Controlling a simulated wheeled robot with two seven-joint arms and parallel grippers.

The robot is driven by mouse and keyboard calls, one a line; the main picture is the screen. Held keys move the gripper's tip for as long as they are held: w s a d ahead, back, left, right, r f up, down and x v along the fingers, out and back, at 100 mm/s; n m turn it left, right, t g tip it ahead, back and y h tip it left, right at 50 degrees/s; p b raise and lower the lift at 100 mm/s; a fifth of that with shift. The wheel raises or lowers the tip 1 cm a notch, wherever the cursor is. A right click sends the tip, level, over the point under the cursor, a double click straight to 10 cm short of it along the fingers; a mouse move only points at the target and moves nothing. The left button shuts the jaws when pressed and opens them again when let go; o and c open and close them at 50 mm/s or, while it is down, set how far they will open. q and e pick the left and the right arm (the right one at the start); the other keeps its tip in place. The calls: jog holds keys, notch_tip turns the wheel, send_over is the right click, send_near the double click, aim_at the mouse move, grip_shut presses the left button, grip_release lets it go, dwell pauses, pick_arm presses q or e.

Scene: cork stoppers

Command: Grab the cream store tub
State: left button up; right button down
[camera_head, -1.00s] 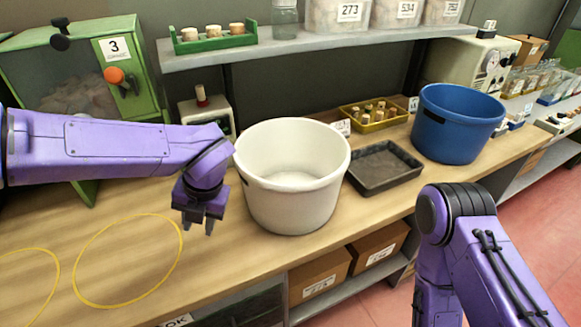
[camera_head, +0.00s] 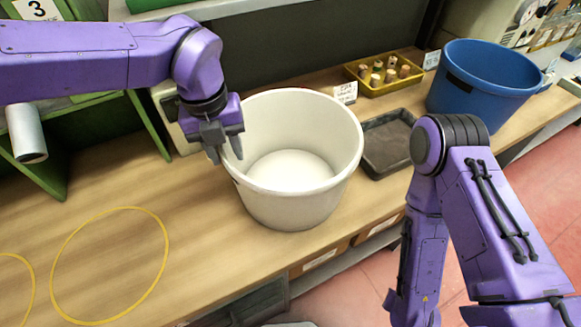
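The cream store tub (camera_head: 292,205) is a large, round, open tub standing upright on the wooden bench in the middle of the view. It looks empty inside. My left gripper (camera_head: 226,152) is at the tub's left rim, pointing down. Its two fingers are apart, one on the outer side and one over the inner side of the rim; contact is hard to tell. My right arm (camera_head: 450,150) is at the right, in front of the bench, and its gripper is out of view.
A blue tub (camera_head: 480,95) stands at the right. A dark shallow tray (camera_head: 392,145) is beside the cream tub, with a yellow tray of corks (camera_head: 375,85) behind. A yellow ring (camera_head: 165,245) marks clear bench at the left.

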pick_arm(q)
jog(key=f, duration=0.1)
jog(key=f+p, duration=0.1)
jog(key=f, duration=0.2)
jog(key=shift+w+a+f, duration=0.1)
jog(key=shift+w+f, duration=0.15)
jog(key=shift+w, duration=0.15)
jog(key=shift+f, duration=0.25)
grip_shut()
dwell(0.7)
